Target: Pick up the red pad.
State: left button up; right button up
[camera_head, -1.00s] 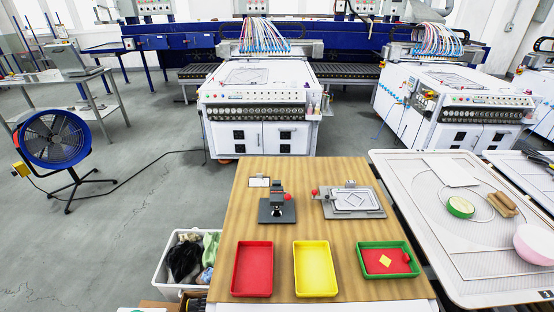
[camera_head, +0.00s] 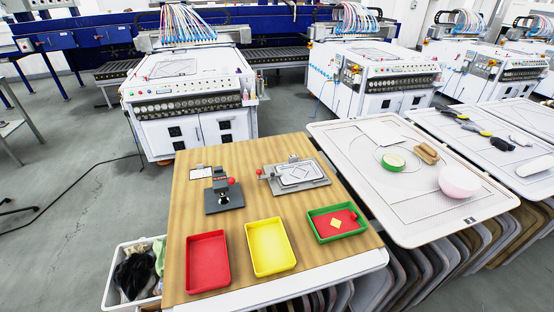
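A green-rimmed tray (camera_head: 314,225) stands on the wooden table at the right front. Flat red material (camera_head: 326,226) lies in it, with a small yellow diamond (camera_head: 336,223) on top. A small red piece (camera_head: 353,216) shows at the tray's right end. Which of this red is the red pad, and whether it is one piece or several, I cannot tell. Neither of my grippers is in view.
The wooden table (camera_head: 232,226) also holds an empty red tray (camera_head: 208,262), an empty yellow tray (camera_head: 270,247), a small dark press (camera_head: 222,195) and a grey plate fixture (camera_head: 298,174). A white bin (camera_head: 112,285) stands at left. A white screen table (camera_head: 420,225) adjoins at right.

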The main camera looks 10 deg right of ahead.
aim_at(334, 223)
jog(key=k+z, duration=0.1)
jog(key=z, duration=0.8)
